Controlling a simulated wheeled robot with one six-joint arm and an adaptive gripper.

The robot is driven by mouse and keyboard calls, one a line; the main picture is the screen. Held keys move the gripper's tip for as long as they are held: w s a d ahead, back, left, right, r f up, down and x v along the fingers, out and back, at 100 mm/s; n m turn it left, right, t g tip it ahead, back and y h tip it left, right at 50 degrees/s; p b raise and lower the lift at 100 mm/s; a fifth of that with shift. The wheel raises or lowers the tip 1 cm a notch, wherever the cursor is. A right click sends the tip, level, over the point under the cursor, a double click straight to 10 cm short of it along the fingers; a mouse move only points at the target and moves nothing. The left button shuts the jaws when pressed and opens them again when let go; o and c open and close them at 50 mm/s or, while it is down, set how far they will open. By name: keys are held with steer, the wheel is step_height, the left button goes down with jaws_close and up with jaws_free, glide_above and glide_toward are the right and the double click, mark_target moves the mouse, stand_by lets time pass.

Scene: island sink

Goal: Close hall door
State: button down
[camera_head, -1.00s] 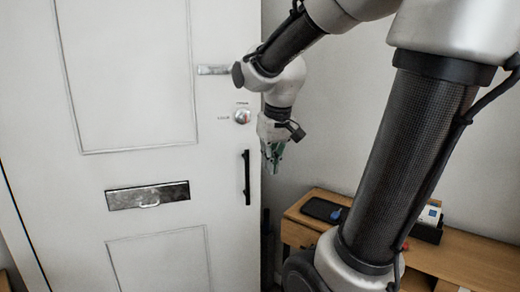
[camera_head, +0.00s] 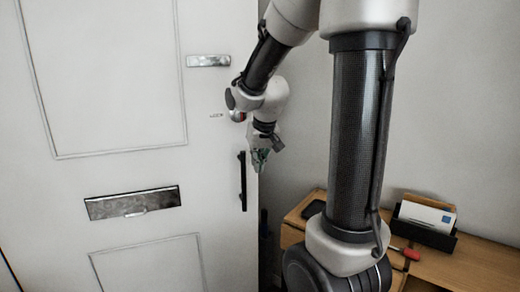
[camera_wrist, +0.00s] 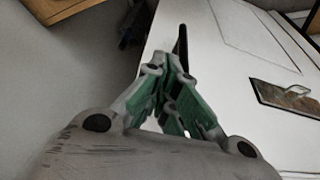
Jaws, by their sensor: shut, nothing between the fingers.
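The white hall door (camera_head: 110,90) fills the left of the head view, and its right edge stands in front of the grey wall. It has a black vertical pull handle (camera_head: 242,181) near that edge and a metal letter slot (camera_head: 132,203). My gripper (camera_head: 260,160) is shut and empty, at the door's right edge just above and right of the handle. In the wrist view my gripper (camera_wrist: 178,65) has its green fingers together, with the door (camera_wrist: 240,75) at the right. The black handle (camera_wrist: 181,42) shows beyond the fingertips. I cannot tell whether they touch the door.
A wooden desk (camera_head: 480,262) stands against the wall at the lower right. It carries a black holder with white envelopes (camera_head: 428,214), a red-handled tool (camera_head: 405,253) and a dark flat object (camera_head: 313,209). A silver plate (camera_head: 208,60) is high on the door.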

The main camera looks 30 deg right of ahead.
steer(key=shift+w+d, duration=0.2)
steer(key=shift+w, duration=0.8)
steer(key=shift+w+d, duration=0.2)
steer(key=shift+w, duration=0.75)
